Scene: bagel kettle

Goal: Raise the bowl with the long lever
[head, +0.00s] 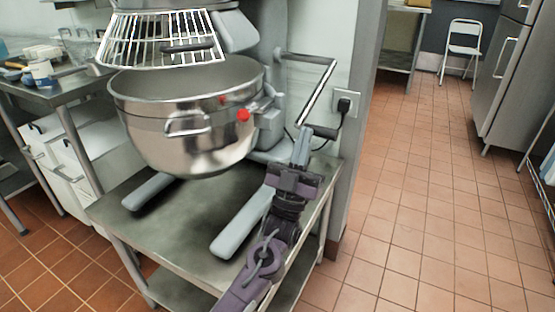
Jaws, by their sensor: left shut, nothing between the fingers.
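The steel mixer bowl (185,125) hangs in the head view on the left, under the wire guard and above the mixer's grey feet. The long lever (320,90) is a metal bar on the mixer's right side. It runs out to the right, then bends down and toward me. A dark grip (322,131) shows near its lower end. My left gripper (303,132) is shut and empty, pointing up beside this lower end. It overlaps the bar and grip in the picture; I cannot tell whether it touches them. My right gripper is not in view.
The mixer stands on a steel table (185,225). A black plug sits in a wall outlet (345,104) close behind the lever. A side table (60,90) with containers is at the left. Tiled floor (420,215) is open at the right, before a steel fridge (505,80).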

